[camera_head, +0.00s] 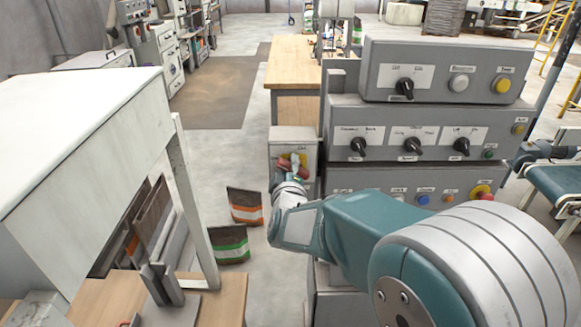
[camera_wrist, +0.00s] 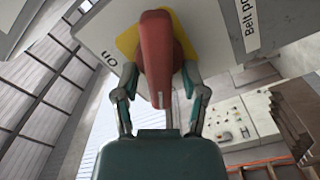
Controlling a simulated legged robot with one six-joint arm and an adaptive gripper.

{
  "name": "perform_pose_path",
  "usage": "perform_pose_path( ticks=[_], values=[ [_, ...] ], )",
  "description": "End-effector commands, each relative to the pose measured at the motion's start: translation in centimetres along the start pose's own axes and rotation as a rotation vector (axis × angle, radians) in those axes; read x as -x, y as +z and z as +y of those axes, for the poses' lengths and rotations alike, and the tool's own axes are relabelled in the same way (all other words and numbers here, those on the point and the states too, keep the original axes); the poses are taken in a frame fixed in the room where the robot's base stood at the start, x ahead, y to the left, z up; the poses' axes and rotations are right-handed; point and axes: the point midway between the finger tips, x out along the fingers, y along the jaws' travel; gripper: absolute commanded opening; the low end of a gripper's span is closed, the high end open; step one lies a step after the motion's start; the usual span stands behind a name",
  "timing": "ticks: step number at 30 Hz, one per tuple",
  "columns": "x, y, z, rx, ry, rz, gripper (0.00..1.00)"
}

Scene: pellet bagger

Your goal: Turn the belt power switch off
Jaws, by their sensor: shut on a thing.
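The belt power switch (camera_wrist: 160,55) is a red rotary handle on a yellow plate (camera_wrist: 126,42), fixed to a grey box with a "Belt po..." label (camera_wrist: 248,25) and an "ON" mark (camera_wrist: 110,57). In the head view the grey switch box (camera_head: 282,148) stands left of the stacked control panels, and the red handle (camera_head: 284,167) is partly hidden by my gripper. My gripper (camera_wrist: 160,105) is shut on the red handle, with one finger on each side of it. In the head view my gripper (camera_head: 291,172) reaches the box from the front.
Stacked grey control panels (camera_head: 430,120) with knobs and buttons stand just right of the switch box. A white-topped machine (camera_head: 80,120) is at the left. A wooden table (camera_head: 292,65) is behind.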

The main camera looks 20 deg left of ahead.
Motion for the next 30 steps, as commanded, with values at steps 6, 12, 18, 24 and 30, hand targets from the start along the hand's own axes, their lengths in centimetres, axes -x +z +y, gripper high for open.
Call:
perform_pose_path(
  ticks=[6,12,18,24,30],
  values=[
    [0.06,-0.17,-0.53,0.198,-0.006,0.005,0.08],
    [0.08,-0.1,-0.76,0.352,-0.007,0.006,0.08],
    [0.09,-0.02,-0.91,0.459,-0.008,0.006,0.07],
    [0.1,0.05,-1.02,0.518,-0.009,0.005,0.07],
    [0.1,0.11,-1.08,0.539,-0.01,0.005,0.07]
  ],
)
